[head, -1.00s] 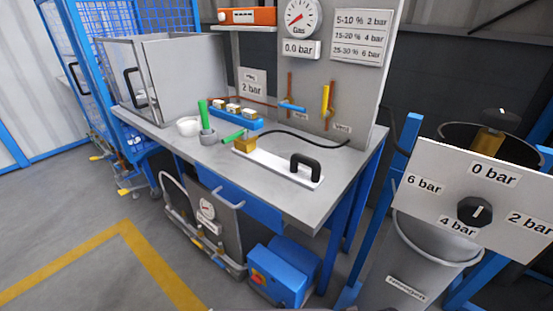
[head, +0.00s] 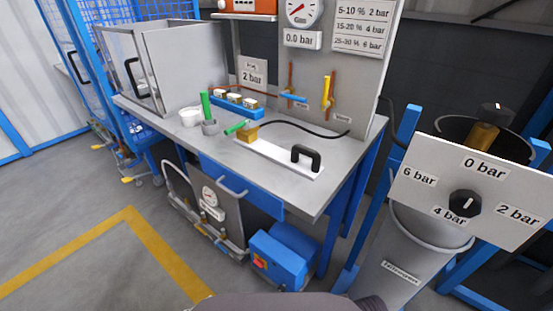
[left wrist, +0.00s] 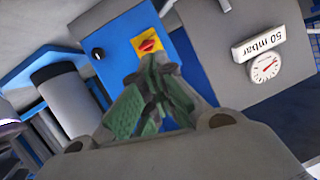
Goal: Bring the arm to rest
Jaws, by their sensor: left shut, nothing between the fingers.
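My left gripper (left wrist: 152,75) shows in the left wrist view with its green-padded fingers together and nothing between them. It points towards a blue box with a yellow and red switch (left wrist: 148,43), and it touches nothing that I can see. In the head view a grey, rounded part of my arm (head: 290,302) shows at the bottom edge; no fingers are visible there. My right gripper is in neither view.
A blue box (head: 285,255) stands below. A knob panel (head: 480,190) and grey bin (head: 395,260) are at right. Floor at left is clear.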

